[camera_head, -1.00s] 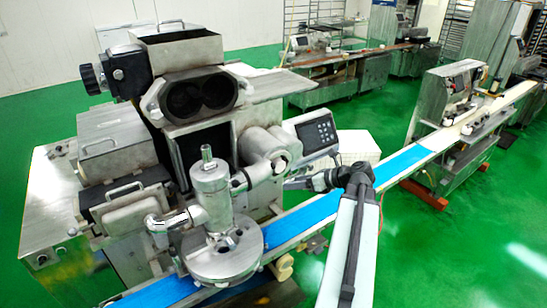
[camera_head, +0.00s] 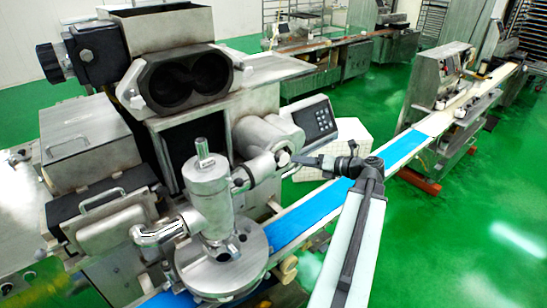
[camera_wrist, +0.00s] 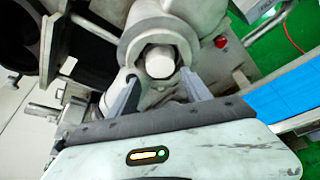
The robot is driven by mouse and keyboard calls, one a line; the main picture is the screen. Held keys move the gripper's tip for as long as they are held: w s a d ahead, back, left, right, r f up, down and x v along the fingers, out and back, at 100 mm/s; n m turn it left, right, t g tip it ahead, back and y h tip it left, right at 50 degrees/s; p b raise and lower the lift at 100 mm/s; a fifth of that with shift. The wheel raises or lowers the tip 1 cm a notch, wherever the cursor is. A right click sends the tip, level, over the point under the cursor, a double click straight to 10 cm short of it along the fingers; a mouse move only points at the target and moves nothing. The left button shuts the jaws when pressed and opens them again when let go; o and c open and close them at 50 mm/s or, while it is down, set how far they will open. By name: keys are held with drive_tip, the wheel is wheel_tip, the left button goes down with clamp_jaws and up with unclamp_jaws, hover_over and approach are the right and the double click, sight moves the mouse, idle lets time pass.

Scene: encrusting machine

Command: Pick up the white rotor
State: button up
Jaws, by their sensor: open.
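In the wrist view, a pale rounded piece (camera_wrist: 160,62), which looks like the white rotor, sits in the round opening of a grey metal housing (camera_wrist: 125,55). My gripper (camera_wrist: 160,74) is open, with one finger to each side of this piece and slightly below it in the picture. I cannot tell whether the fingers touch it. In the head view, my gripper (camera_head: 303,161) points left at the end of the grey housing (camera_head: 262,135). The rotor is too small to make out clearly there.
The steel machine (camera_head: 100,140) with its upright cylinder (camera_head: 208,195) stands at left. A control panel (camera_head: 316,119) is just above my gripper. A blue conveyor belt (camera_head: 310,212) runs below my arm. Green floor (camera_head: 460,240) is free at right.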

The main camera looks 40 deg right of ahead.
sight(285, 158)
drive_tip(key=b+x, duration=0.2)
drive_tip(key=x, duration=0.5)
drive_tip(key=shift+w, duration=0.2)
drive_tip(key=shift+s, duration=0.1)
clamp_jaws()
